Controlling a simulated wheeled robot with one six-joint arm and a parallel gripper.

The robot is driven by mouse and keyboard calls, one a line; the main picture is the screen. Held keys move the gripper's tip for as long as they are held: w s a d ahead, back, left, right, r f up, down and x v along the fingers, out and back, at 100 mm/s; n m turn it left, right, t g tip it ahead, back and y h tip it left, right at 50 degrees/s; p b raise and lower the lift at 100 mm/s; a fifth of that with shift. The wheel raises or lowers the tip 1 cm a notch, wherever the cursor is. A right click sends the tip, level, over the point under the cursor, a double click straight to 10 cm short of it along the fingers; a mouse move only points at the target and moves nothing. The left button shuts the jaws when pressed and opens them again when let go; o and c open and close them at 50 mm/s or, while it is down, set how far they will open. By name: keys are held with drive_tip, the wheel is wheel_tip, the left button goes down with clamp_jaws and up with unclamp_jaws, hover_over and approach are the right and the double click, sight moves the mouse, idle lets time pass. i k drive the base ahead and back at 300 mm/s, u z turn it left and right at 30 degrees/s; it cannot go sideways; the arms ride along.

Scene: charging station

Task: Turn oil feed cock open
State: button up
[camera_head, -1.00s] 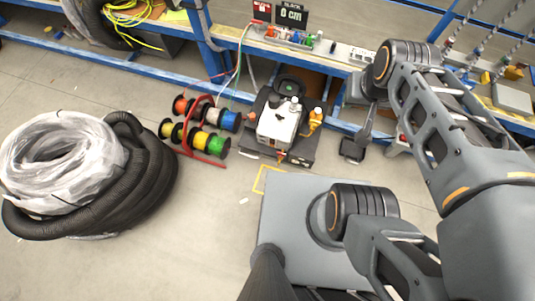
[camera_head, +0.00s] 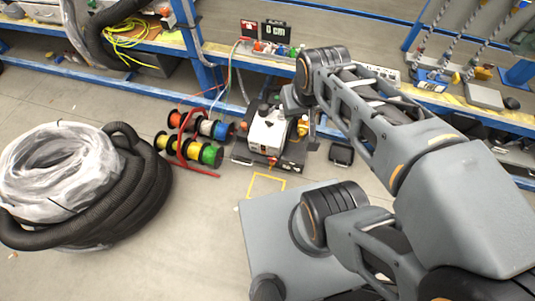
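A white and grey machine (camera_head: 270,132) stands on a dark base on the floor below the bench. A small orange-yellow fitting (camera_head: 302,127) sits on its right side. I cannot tell for sure which of its small parts is the oil feed cock. My gripper (camera_head: 312,130) hangs below the end of my arm, close to the machine's right side and the fitting. It is small and partly hidden by my wrist, so I cannot tell whether it touches anything or how its fingers stand.
A rack of coloured wire spools (camera_head: 197,137) stands left of the machine. A black hose coil wrapped in plastic (camera_head: 60,165) lies at the left. The blue-framed bench (camera_head: 140,88) runs behind. A small dark tray (camera_head: 341,155) lies right of the machine. The floor in front is partly clear.

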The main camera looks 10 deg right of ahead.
sight(303, 128)
drive_tip(key=k, duration=0.5)
drive_tip(key=z, duration=0.75)
drive_tip(key=i, duration=1.1)
drive_tip(key=u, duration=0.75)
